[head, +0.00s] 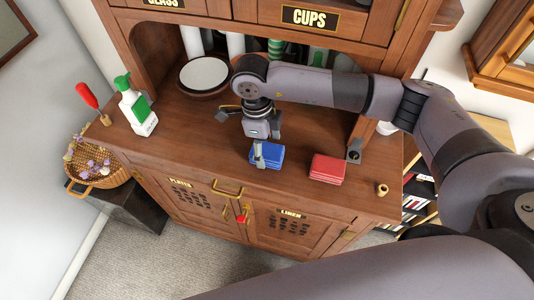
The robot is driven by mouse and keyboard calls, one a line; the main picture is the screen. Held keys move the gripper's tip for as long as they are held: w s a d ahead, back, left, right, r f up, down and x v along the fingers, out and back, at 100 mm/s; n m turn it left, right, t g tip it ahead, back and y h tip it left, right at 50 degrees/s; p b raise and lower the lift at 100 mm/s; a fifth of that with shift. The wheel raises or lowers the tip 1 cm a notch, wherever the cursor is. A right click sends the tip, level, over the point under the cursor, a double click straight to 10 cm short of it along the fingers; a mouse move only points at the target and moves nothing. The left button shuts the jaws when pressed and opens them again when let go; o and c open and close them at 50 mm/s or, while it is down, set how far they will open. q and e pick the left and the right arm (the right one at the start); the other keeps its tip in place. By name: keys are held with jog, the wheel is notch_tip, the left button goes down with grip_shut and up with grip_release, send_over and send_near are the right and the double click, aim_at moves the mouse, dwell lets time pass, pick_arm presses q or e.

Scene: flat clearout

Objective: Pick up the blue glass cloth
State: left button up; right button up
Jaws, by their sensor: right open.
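The blue glass cloth (271,156) lies folded on the wooden sideboard top, near its front edge. My right gripper (259,158) points down at the left part of the cloth and covers some of it. The gripper is open, seen nearly edge-on; I cannot tell whether its fingertips touch the cloth. My left gripper is not in the head view.
A folded red cloth (328,168) lies to the right of the blue one. Plates (204,74) are at the back. The sideboard (190,138) is clear left of the gripper.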

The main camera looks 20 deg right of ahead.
aim_at(266, 151)
notch_tip(266, 151, down, 2)
jog(key=shift+s+d+b, duration=0.1)
jog(key=shift+s+b, duration=0.05)
jog(key=shift+b, duration=0.25)
jog(key=shift+f, duration=0.3)
pick_arm(q)
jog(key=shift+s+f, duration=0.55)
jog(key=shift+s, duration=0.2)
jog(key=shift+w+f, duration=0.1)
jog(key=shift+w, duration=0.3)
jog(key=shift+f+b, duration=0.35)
jog(key=shift+b, duration=0.15)
pick_arm(e)
jog(key=shift+f, duration=0.2)
jog(key=shift+c, duration=0.3)
jog(key=shift+s+f, duration=0.15)
jog(key=c, duration=1.2)
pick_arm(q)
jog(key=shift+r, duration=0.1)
